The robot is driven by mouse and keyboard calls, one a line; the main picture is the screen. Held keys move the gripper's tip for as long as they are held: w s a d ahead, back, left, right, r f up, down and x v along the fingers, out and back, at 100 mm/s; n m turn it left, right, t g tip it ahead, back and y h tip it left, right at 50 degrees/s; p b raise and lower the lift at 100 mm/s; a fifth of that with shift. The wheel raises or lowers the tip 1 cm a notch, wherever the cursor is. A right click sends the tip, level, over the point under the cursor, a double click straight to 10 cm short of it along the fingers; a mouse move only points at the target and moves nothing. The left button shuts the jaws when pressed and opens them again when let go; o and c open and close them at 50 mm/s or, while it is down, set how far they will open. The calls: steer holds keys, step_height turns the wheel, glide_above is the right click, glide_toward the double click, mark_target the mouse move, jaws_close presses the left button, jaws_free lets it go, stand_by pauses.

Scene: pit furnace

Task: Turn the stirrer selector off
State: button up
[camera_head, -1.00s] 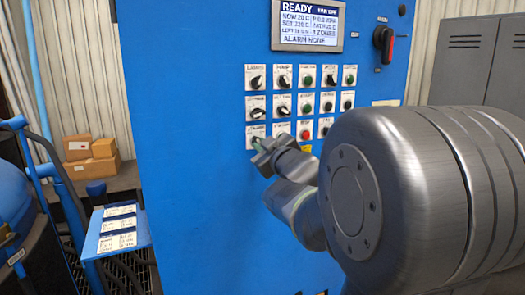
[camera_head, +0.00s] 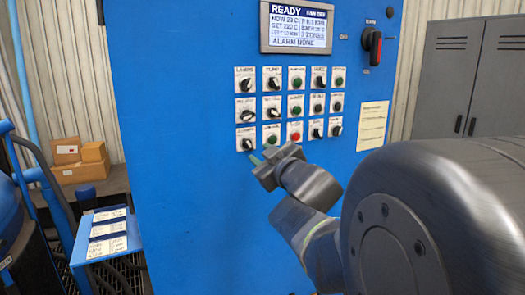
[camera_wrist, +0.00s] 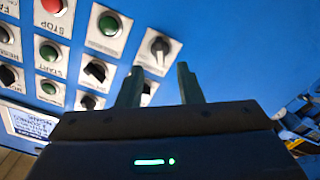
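The blue control panel (camera_head: 190,200) carries rows of selectors and push buttons with small white labels. The bottom-left selector (camera_head: 246,144) is a black knob on a white plate; its label is too blurred to read for certain as the stirrer. It also shows in the wrist view (camera_wrist: 159,48), with a white pointer mark set at a slant. My gripper (camera_head: 257,158) is just below and right of this knob, apart from the panel. In the wrist view my gripper (camera_wrist: 160,75) is open and empty, its two dark fingers pointing toward that knob.
A green button (camera_head: 273,140) and a red button (camera_head: 295,138) sit right of the knob. A display (camera_head: 298,26) reads READY and ALARM NONE. The panel below the bottom row is bare.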

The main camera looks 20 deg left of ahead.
mark_target(251, 147)
steer(key=v, duration=0.7)
steer(key=shift+s+d+p, duration=0.25)
steer(key=shift+p, duration=0.2)
steer(key=b+x, duration=0.1)
steer(key=x, duration=1.3)
steer(key=shift+d, duration=0.1)
